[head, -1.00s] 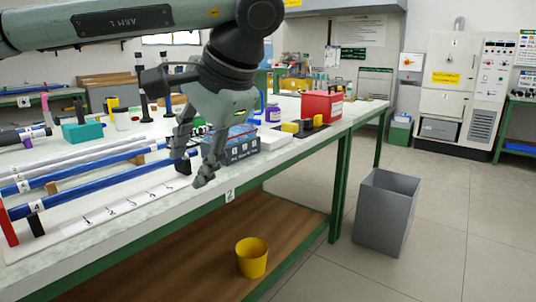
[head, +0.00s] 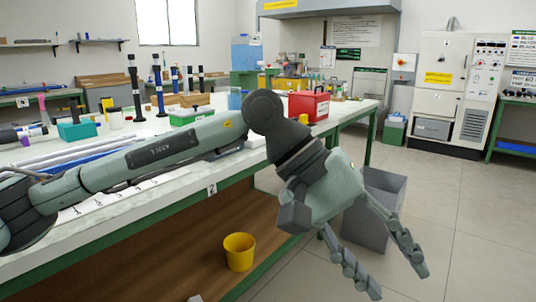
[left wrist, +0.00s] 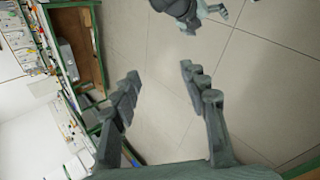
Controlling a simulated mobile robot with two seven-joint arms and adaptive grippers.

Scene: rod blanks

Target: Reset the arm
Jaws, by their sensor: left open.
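My left gripper (head: 398,282) is in the head view at the lower right, in front of the bench. Its fingers are spread and empty, pointing down to the right over the floor. In the left wrist view my left gripper (left wrist: 160,75) also shows apart fingers with only floor tiles between them. At the top of that view is a dark and pale green part that looks like my right gripper (left wrist: 207,10); it is cut off and too small to read its jaws. My right arm does not show in the head view.
The long bench (head: 150,213) runs along the left, with rods partly hidden behind my left arm. A yellow bucket (head: 239,252) stands on its lower shelf. A grey bin (head: 386,182) stands behind my left gripper. A red box (head: 308,105) is on the bench. Floor at right is clear.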

